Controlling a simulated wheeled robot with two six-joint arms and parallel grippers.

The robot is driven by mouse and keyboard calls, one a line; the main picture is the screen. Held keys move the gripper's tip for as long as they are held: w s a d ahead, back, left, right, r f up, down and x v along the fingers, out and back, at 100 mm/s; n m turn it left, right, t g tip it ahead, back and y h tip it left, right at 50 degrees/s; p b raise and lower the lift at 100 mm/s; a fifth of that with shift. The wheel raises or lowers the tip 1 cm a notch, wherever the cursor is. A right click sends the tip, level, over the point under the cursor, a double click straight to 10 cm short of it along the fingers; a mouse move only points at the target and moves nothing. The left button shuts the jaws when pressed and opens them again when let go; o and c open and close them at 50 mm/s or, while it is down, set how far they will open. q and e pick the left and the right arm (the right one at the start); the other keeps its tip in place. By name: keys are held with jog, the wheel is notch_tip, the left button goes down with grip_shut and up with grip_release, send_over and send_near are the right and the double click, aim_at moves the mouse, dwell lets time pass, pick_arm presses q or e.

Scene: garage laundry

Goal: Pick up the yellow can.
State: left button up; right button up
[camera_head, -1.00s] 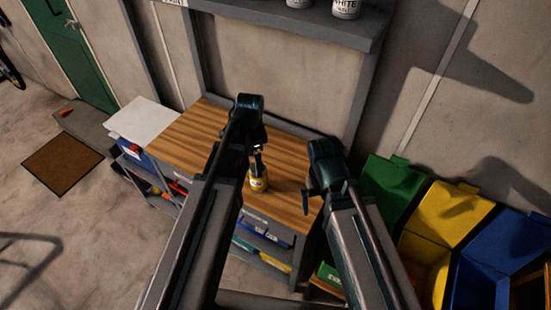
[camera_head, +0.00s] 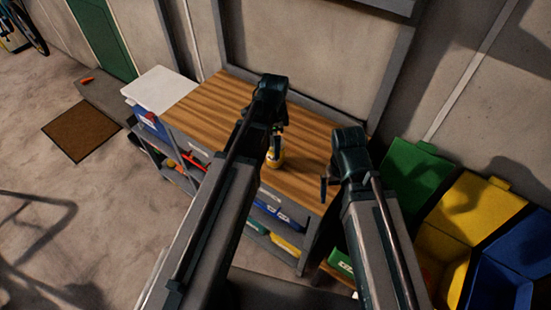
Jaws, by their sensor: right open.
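My right gripper (camera_head: 325,188) is open and empty. It is to the right of the can, near the bench's right front edge.
A white lid or sheet (camera_head: 160,88) lies at the bench's left end. Shelves below hold a blue bin and tools. Green (camera_head: 415,170), yellow (camera_head: 475,208) and blue (camera_head: 520,245) bins stand at the right. The bench top behind the can is clear.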

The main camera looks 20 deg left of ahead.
pick_arm(q)
jog(key=shift+f, duration=0.75)
pick_arm(e)
jog(key=shift+f, duration=0.7)
pick_arm(q)
jog(key=shift+b, duration=0.3)
jog(key=f+b, duration=0.5)
jog(key=shift+w+d+f, duration=0.15)
jog(key=shift+w, duration=0.05)
pick_arm(e)
notch_tip(320, 180, down, 5)
jog(key=shift+f, duration=0.1)
pick_arm(q)
jog(key=shift+c, duration=0.2)
